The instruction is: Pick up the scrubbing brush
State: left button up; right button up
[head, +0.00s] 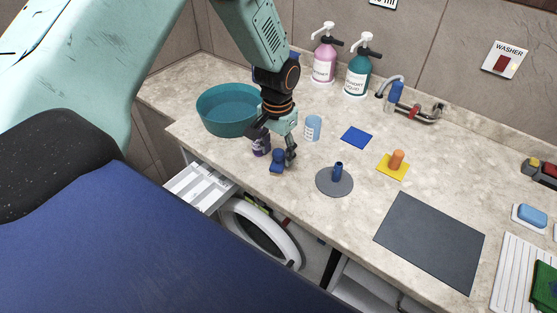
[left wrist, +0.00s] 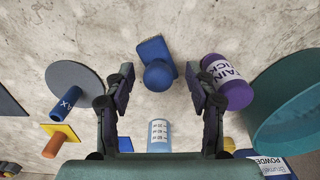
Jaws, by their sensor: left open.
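The scrubbing brush (head: 277,162) is a blue block with a round blue knob, standing on the stone counter near its front edge. In the left wrist view the brush (left wrist: 157,68) lies ahead, between the lines of the two fingers. My left gripper (head: 275,147) is open, pointing down just above and behind the brush. In the left wrist view the gripper (left wrist: 162,85) has its fingers spread, with nothing held. A finger partly overlaps the brush in the head view. My right gripper is not in view.
A purple bottle (head: 261,145) stands close beside the brush, near one finger. A teal basin (head: 215,113), a light blue cup (head: 313,127) and a grey disc (head: 330,188) with a blue peg are around it. An open drawer (head: 195,188) juts out below the counter.

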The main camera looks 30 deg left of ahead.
pick_arm(q)
jog(key=shift+s+d+f, duration=0.1)
jog(key=shift+d+f, duration=0.05)
jog(key=shift+f, duration=0.3)
jog(key=shift+w+f, duration=0.1)
jog(key=shift+w, duration=0.1)
jog(key=shift+c, duration=0.6)
jog(key=c, duration=0.3)
jog(key=shift+s, duration=0.15)
jog(key=c, duration=0.4)
grip_shut()
